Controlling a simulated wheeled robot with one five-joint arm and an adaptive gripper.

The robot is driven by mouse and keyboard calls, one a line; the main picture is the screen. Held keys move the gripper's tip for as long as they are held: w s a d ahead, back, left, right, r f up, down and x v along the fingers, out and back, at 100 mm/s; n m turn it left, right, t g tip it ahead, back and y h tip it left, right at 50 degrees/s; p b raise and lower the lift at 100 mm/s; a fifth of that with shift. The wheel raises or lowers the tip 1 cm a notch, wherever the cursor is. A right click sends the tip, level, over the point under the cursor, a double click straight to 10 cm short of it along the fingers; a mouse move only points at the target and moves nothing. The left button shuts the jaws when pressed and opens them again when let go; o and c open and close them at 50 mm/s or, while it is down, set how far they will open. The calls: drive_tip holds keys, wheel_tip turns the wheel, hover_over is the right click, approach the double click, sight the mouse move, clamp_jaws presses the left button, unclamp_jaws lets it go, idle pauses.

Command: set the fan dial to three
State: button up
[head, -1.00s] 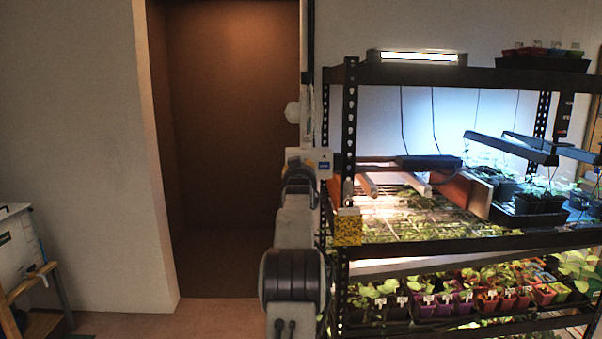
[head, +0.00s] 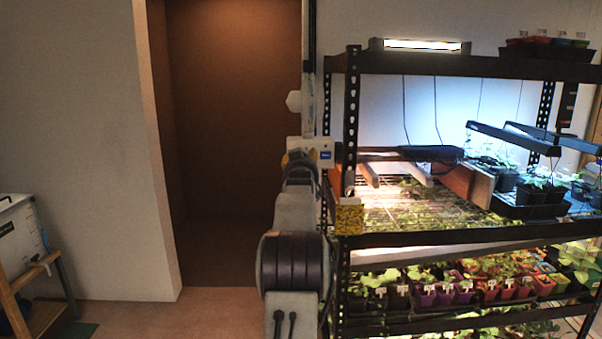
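I cannot make out the fan or its dial in the head view. My arm (head: 296,215) rises in the middle of the picture, beside the left post of the seedling rack (head: 351,120). A pale part with a blue label (head: 325,154) is at its upper end, close to that post. A dark elongated shape (head: 432,153) lies to the right behind the post, under hanging cords. I cannot tell whether it is a lamp, part of my arm, or both. My gripper's fingers cannot be made out, nor whether they hold anything.
A yellow speckled box or card (head: 349,219) is at the rack's front left post. Potted seedlings (head: 470,285) fill the lower shelf, and lamps (head: 512,138) hang at right. A brown recess (head: 235,150) lies left of my arm. A wooden stand (head: 45,300) is at far left.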

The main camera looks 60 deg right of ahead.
drive_tip(key=v, duration=0.9)
drive_tip(key=shift+a, duration=0.2)
drive_tip(key=shift+s+r, duration=0.1)
